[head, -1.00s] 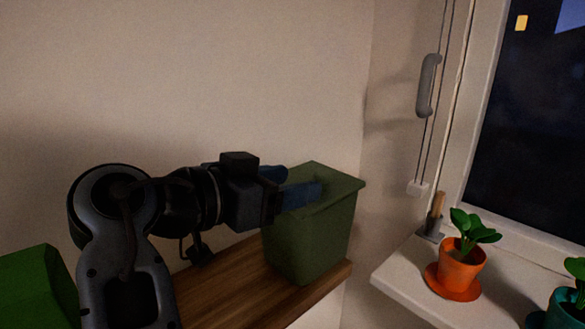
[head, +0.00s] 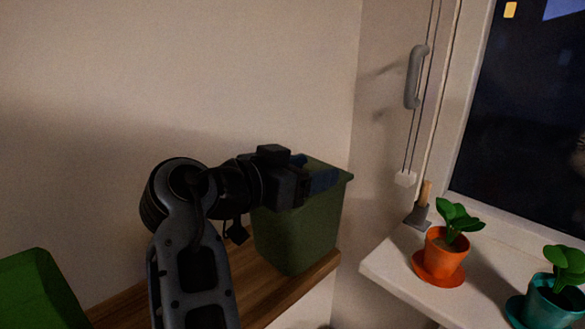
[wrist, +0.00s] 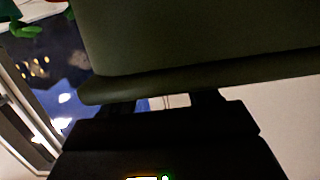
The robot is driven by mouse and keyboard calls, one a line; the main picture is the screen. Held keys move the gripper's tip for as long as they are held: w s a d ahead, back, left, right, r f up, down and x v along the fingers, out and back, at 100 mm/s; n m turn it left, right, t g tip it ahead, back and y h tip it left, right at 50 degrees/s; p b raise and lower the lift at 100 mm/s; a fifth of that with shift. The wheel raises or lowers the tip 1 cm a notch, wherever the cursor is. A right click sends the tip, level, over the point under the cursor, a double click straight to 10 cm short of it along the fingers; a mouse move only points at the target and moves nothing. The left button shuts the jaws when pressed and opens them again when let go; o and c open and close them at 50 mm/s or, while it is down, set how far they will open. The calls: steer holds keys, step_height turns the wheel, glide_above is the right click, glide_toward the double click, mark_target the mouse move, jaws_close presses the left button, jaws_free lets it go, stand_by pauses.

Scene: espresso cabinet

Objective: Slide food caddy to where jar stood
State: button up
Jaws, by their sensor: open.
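The food caddy is a dark green open-topped bin (head: 300,235) standing upright on a wooden shelf (head: 290,290), close to the corner by the window. My gripper (head: 318,178) is open at the caddy's near upper rim, with its blue fingers by the rim. In the wrist view the caddy's wall and rim (wrist: 200,85) fill the upper part, right in front of the gripper. The fingers are mostly hidden there, so I cannot tell whether they touch the rim. No jar is recognisable.
A bright green object (head: 40,290) is at the lower left. A white windowsill (head: 390,265) to the right holds an orange pot with a plant (head: 442,255), a teal pot (head: 550,300) and a small grey tool (head: 420,215). Blind cords hang by the window.

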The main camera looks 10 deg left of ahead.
steer(key=shift+w+d+f, duration=0.15)
steer(key=shift+w+d, duration=0.15)
steer(key=shift+w, duration=0.05)
jaws_close()
stand_by(0.5)
